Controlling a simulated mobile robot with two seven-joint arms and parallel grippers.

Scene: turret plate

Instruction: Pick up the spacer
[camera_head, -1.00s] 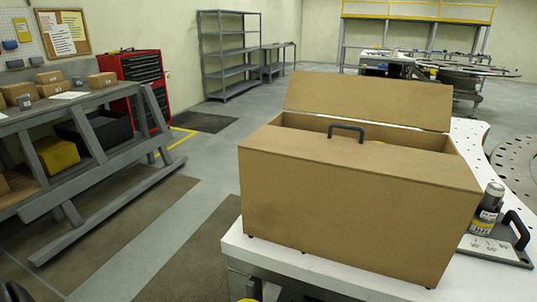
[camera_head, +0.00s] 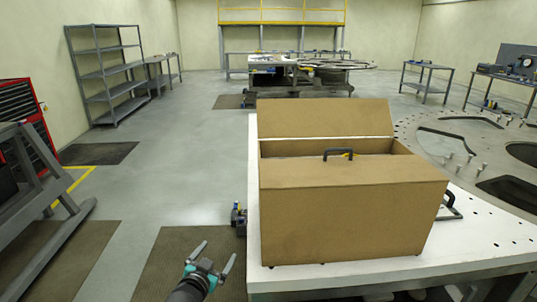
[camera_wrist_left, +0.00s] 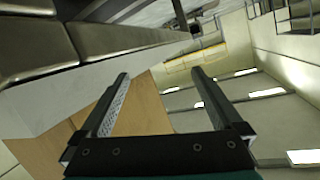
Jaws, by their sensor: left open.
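I cannot make out the spacer in either view. A brown box (camera_head: 345,220) with a black handle stands on the white table, its rear lid (camera_head: 325,118) raised. The narrow opening behind the handle shows little of the inside, apart from a small yellow bit (camera_head: 347,155). My left gripper (camera_head: 217,250) is open and empty, low in front of the table's left side and left of the box. In the left wrist view its two fingers (camera_wrist_left: 160,73) are apart, with a brown panel behind them. My right gripper is not in view.
The white table (camera_head: 410,267) has a dark handle (camera_head: 449,203) right of the box, and a perforated round plate (camera_head: 410,126) lies beyond. A small dark and blue object (camera_head: 238,218) is at the table's left edge.

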